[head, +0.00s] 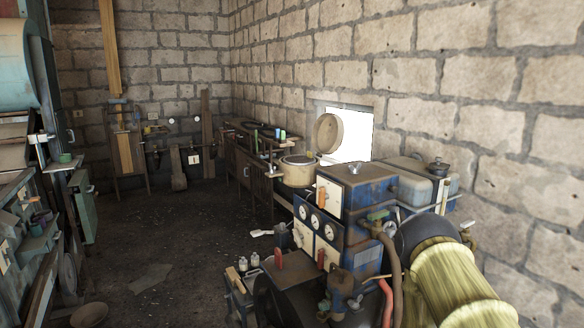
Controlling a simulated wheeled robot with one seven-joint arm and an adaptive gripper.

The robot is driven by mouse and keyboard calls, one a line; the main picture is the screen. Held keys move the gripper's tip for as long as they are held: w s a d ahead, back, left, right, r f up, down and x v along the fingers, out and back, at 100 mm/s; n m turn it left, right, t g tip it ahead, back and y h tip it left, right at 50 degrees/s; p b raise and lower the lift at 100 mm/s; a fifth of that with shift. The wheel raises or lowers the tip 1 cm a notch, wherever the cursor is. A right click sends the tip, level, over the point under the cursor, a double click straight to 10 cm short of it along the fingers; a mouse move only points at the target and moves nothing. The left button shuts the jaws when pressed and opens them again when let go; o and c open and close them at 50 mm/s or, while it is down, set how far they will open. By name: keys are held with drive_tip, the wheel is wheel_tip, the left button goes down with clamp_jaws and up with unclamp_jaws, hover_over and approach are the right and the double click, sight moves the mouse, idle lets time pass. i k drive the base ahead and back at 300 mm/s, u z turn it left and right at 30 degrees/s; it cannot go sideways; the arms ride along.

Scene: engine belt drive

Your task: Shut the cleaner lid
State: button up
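The cleaner looks to be the cream round pot (297,176) standing behind the blue engine cabinet, near the wall. Its lid (328,134) is a tan disc that stands up at the pot's back right, in front of the bright window. The lid is open, and the pot's round top shows uncovered. Any hinge between lid and pot is too small to make out.
The blue engine cabinet (340,206) with gauges and red levers stands in front of the pot. A bench (246,165) runs along the wall behind. The dark floor (190,225) at centre left is mostly clear.

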sight(327, 131)
drive_tip(key=u, duration=1.3)
drive_tip(key=i, duration=2.65)
drive_tip(key=z, duration=2.05)
drive_tip(key=i, duration=0.25)
drive_tip(key=z, duration=0.15)
